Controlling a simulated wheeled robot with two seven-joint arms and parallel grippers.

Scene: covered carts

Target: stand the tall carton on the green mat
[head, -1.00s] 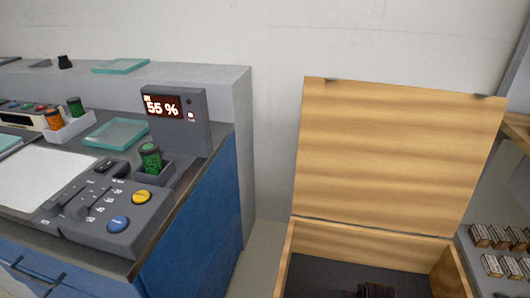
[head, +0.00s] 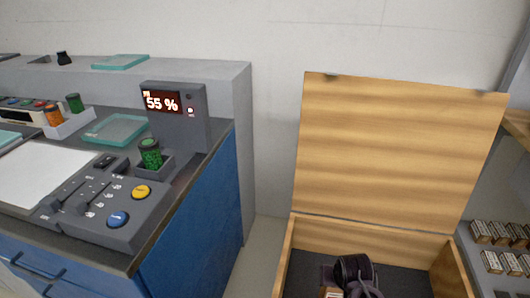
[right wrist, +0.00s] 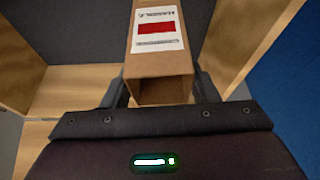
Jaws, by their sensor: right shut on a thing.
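A tall brown carton (right wrist: 158,62) with a white label and a red block is between the fingers of my right gripper (right wrist: 160,88) in the right wrist view. The gripper is shut on it. In the head view my right gripper (head: 345,285) is inside or just above the open wooden chest (head: 285,262), at the bottom edge. A small piece of the carton (head: 331,293) shows beside it; the rest is cut off. I see no mat that is clearly the green one. My left gripper is out of view.
The chest's raised lid (head: 398,150) stands behind my gripper. To the left is a blue cabinet (head: 200,205) with a control panel (head: 100,210), a 55 % display (head: 175,110), a green jar (head: 150,153) and a teal plate (head: 114,130). Small boxes (head: 490,233) fill a right shelf.

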